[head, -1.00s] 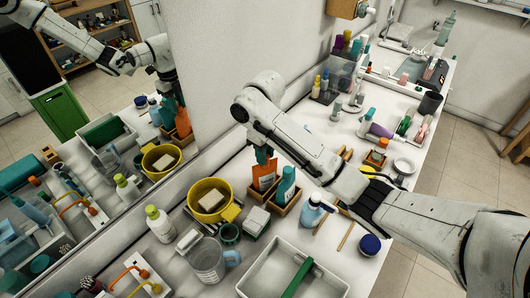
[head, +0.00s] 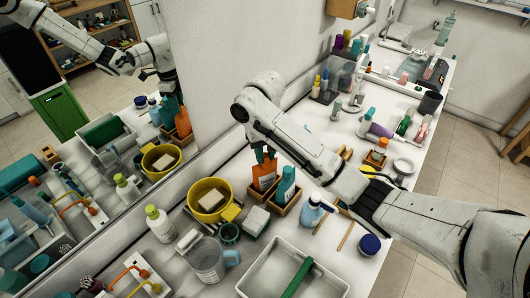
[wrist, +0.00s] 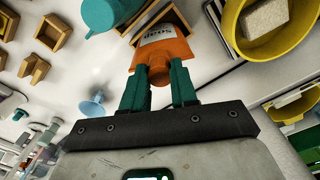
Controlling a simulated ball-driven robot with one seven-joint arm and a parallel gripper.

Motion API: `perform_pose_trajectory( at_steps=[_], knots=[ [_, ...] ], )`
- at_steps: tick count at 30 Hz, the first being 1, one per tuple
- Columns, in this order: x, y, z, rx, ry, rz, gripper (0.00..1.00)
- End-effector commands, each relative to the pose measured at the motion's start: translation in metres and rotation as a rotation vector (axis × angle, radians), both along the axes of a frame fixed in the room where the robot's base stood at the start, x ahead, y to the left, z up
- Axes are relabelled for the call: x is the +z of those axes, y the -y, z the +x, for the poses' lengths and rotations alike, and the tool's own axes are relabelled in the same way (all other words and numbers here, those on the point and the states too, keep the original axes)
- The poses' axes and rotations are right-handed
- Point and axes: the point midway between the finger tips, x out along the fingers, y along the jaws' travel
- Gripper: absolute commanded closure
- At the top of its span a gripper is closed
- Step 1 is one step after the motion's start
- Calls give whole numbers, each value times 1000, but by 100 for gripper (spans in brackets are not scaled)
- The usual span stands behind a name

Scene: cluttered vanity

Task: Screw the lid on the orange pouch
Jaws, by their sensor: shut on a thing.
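The orange pouch (head: 264,175) stands upright in a wooden holder (head: 254,195) near the mirror; its printed label (wrist: 157,33) shows in the wrist view. My gripper (head: 264,155) is above the pouch's top, pointing down. In the wrist view, my gripper's teal fingers (wrist: 158,78) are shut on the orange lid (wrist: 158,73) at the pouch's neck, one finger on each side. The lid sits at the neck. The threads are hidden, so I cannot tell how tight it is.
A yellow bucket (head: 195,205) is to the left. A white tray (head: 252,286) and a blue-capped jar (head: 369,244) are in front. The mirror wall is close behind.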

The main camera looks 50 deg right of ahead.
Motion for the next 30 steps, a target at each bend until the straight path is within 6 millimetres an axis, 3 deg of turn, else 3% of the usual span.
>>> perform_pose_trajectory(
  at_steps=[8,9,18,30],
  knots=[
    [0,0,0,-47,-1,-1,100],
    [0,0,0,-47,-1,-1,70],
    [0,0,0,-45,0,0,43],
    [9,2,2,-44,6,-3,43]
  ],
)
